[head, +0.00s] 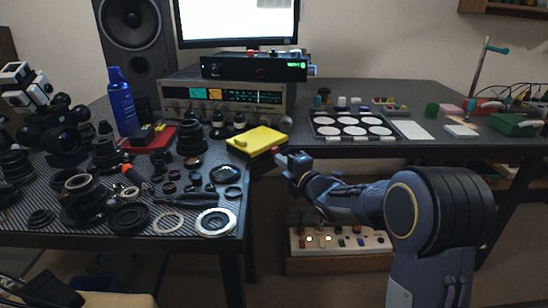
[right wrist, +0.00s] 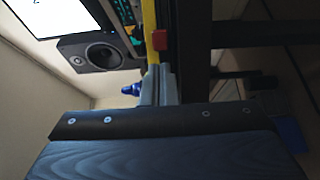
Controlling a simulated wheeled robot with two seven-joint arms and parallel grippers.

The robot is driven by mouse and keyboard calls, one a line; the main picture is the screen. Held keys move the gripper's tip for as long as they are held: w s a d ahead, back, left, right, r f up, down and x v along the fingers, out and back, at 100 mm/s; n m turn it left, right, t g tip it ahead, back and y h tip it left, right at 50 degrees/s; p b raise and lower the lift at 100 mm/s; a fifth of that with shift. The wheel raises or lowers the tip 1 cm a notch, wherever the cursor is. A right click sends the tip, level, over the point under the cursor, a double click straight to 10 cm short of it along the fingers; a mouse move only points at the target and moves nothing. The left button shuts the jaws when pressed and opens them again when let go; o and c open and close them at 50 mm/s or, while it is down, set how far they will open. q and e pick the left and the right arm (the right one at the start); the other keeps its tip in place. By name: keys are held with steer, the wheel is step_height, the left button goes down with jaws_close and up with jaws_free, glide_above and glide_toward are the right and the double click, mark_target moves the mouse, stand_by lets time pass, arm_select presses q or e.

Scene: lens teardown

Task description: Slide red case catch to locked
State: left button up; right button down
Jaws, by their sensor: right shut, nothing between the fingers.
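The yellow-topped case (head: 258,140) lies at the right front edge of the left table. It also shows as a yellow strip in the right wrist view (right wrist: 150,18). The red catch (right wrist: 160,40) stands out on its side there; in the head view it is too small to make out clearly. My right gripper (head: 282,158) is shut and empty, just off the case's right front corner. In the right wrist view its fingertips (right wrist: 160,70) are close below the red catch; I cannot tell whether they touch it. My left gripper is not in clear view.
Several lens rings and parts (head: 170,222) cover the left table. A blue bottle (head: 121,98) and an instrument (head: 225,95) stand behind. A tray with white discs (head: 352,126) sits on the back table. A power strip (head: 345,241) is below; the gap between tables is open.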

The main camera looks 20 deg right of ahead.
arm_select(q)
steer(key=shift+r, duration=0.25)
arm_select(e)
steer(key=shift+v, duration=1.95)
